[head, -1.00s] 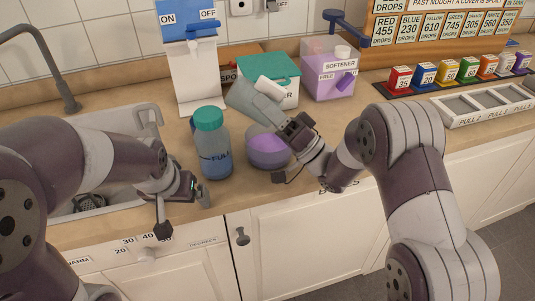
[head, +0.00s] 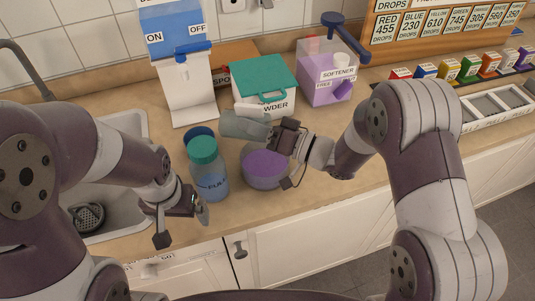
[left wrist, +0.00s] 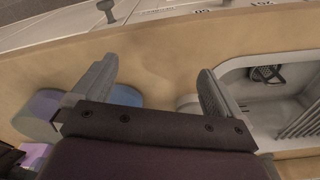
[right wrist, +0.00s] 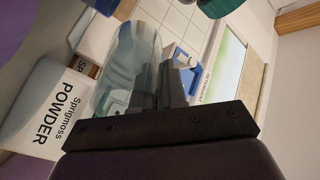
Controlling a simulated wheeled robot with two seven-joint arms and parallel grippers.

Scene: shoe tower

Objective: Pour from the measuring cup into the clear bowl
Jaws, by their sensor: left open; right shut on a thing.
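The clear bowl (head: 262,181) stands on the counter with purple liquid in it. My right gripper (head: 280,133) is shut on the measuring cup (head: 243,126), a see-through grey-green cup above the bowl's back left side. The cup lies nearly on its side, its far end pointing left. It also shows in the right wrist view (right wrist: 125,65), next to the gripper fingers (right wrist: 170,84). I cannot tell what is in the cup, and no stream shows. My left gripper (head: 182,212) is open and empty, low near the counter's front edge; its spread fingers show in the left wrist view (left wrist: 155,88).
A teal-capped bottle (head: 207,178) stands just left of the bowl, with a round dark-blue thing (head: 198,132) behind it. A powder box (head: 264,82), softener container (head: 325,78) and white dispenser (head: 187,95) stand at the back. The sink (head: 118,185) is at left.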

